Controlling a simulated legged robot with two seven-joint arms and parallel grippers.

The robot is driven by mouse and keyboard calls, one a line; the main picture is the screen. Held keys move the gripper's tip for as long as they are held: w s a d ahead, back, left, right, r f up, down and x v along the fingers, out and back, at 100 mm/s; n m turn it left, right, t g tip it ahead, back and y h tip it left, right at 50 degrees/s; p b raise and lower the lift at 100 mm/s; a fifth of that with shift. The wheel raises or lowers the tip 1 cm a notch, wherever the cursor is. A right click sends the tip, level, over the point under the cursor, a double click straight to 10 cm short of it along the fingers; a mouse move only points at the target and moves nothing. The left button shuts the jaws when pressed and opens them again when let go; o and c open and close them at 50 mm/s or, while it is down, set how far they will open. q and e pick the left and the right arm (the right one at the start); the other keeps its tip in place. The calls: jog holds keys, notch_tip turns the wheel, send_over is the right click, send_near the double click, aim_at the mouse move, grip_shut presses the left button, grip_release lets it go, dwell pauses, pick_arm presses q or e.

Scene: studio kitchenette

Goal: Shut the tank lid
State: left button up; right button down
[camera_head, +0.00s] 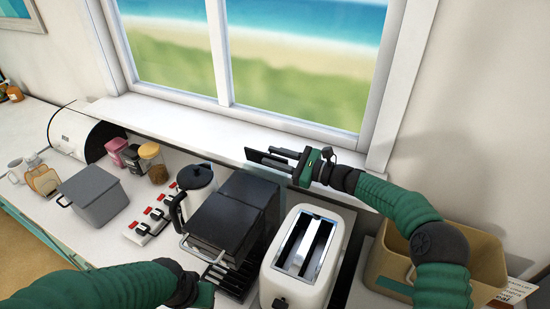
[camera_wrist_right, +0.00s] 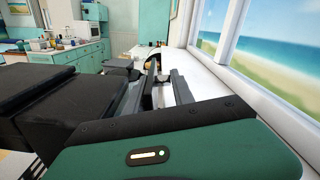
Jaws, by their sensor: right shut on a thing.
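The black coffee machine (camera_head: 225,215) stands on the counter below the window. Its dark rear part (camera_head: 258,192) is on the window side; I cannot pick out the tank lid's outline there. My right gripper (camera_head: 268,159) is beyond the machine, near the window sill, with its fingers pointing left. It is shut on a thin dark thing that I cannot tell apart from the fingers. In the right wrist view, the fingers (camera_wrist_right: 164,90) reach forward beside the machine's black top (camera_wrist_right: 85,95). My left gripper (camera_head: 203,295) is low at the machine's front, partly cut off, its fingers unclear.
A white toaster (camera_head: 302,262) stands right of the machine, and a tan bin (camera_head: 388,268) farther right. The window sill (camera_head: 190,125) is clear.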

jog(key=shift+r, duration=0.3)
dwell(0.6)
jog(key=c, duration=1.3)
grip_release()
jog(key=shift+c, duration=0.2)
jog(key=shift+o, duration=0.3)
jog(key=shift+f, duration=0.2)
jog(key=shift+f, duration=0.1)
jog(key=b+v, duration=0.4)
jog(key=v, duration=1.2)
jog(key=shift+d, duration=0.4)
